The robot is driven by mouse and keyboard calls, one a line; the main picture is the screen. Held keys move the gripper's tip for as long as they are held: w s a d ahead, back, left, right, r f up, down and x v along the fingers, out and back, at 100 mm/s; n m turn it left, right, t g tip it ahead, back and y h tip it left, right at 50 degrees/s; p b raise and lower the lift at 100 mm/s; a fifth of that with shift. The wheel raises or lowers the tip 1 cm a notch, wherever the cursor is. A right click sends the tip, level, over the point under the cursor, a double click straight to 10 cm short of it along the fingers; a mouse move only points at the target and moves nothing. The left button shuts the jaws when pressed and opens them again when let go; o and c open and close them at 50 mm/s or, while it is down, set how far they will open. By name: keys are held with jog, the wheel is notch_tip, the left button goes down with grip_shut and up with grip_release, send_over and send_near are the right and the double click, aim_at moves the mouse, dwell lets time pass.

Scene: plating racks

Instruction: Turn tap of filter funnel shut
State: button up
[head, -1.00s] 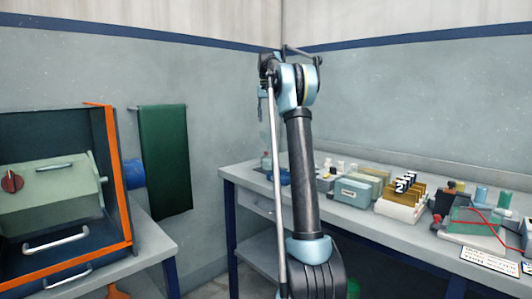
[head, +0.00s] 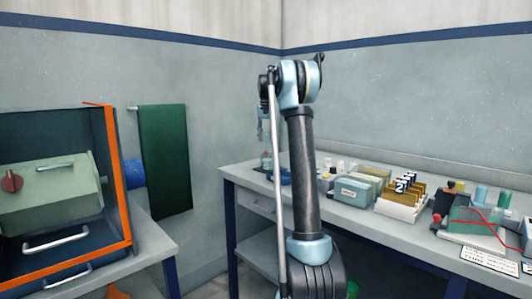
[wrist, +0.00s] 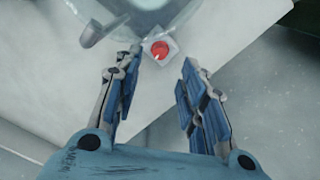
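In the wrist view, a red round tap (wrist: 160,49) sits on a small pale square piece. Next to it is a clear, rounded, glassy body, apparently the filter funnel (wrist: 150,14), cut off by the top edge. My gripper (wrist: 159,62) is open and empty, with one blue finger on each side. The tap lies just beyond the fingertips, between their lines; I cannot tell the height gap. In the head view, my gripper (head: 264,136) hangs over the near left corner of the bench, above a small pinkish glassy thing, partly hidden by my arm.
A grey rounded piece (wrist: 103,24) lies close to the left fingertip. On the bench (head: 235,173) are a blue dish (head: 285,177), green boxes (head: 355,190) and a rack of gold plates (head: 402,193). An orange-edged cabinet (head: 120,180) stands at left.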

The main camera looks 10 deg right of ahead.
notch_tip(320, 180, down, 7)
jog(key=shift+r, duration=0.1)
dwell(0.4)
grip_shut()
